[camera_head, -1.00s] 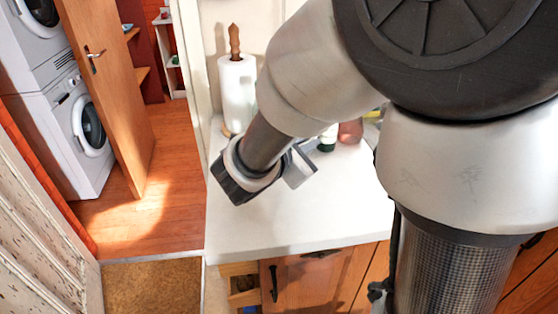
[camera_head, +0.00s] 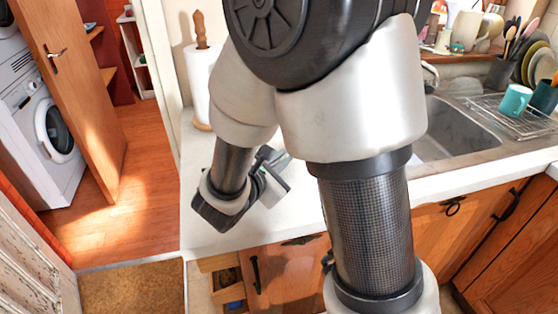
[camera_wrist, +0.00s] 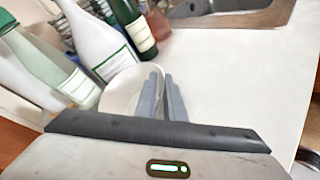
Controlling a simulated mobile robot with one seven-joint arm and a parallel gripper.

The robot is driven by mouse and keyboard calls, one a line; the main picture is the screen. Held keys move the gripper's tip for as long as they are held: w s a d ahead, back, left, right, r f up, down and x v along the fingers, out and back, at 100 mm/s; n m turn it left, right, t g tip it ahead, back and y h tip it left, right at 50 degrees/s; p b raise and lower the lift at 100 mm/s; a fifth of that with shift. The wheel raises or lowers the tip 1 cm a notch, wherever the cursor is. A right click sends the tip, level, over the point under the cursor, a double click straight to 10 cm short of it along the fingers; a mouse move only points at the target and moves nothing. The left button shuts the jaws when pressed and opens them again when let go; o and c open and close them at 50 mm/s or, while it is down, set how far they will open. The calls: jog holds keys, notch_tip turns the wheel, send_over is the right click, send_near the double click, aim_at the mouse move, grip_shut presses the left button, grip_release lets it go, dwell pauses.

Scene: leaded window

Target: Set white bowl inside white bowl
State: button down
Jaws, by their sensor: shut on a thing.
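A white bowl (camera_wrist: 118,92) shows in the wrist view, tilted on its side, its rim between the two grey fingers of my gripper (camera_wrist: 161,76). My gripper is shut on this bowl above the white counter. In the head view, my arm covers most of the gripper, and I cannot make out the bowl there. A second white bowl does not show in either view.
Several bottles, one dark green (camera_wrist: 136,26) and one white (camera_wrist: 92,38), stand close to the held bowl. A paper towel roll (camera_head: 199,80) stands at the counter's (camera_head: 215,232) back left. The sink (camera_head: 455,130) and a dish rack with a teal mug (camera_head: 515,101) are right.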

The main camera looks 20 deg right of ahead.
jog(key=c, duration=1.9)
grip_release()
jog(key=shift+o, duration=0.2)
jog(key=shift+f, duration=0.1)
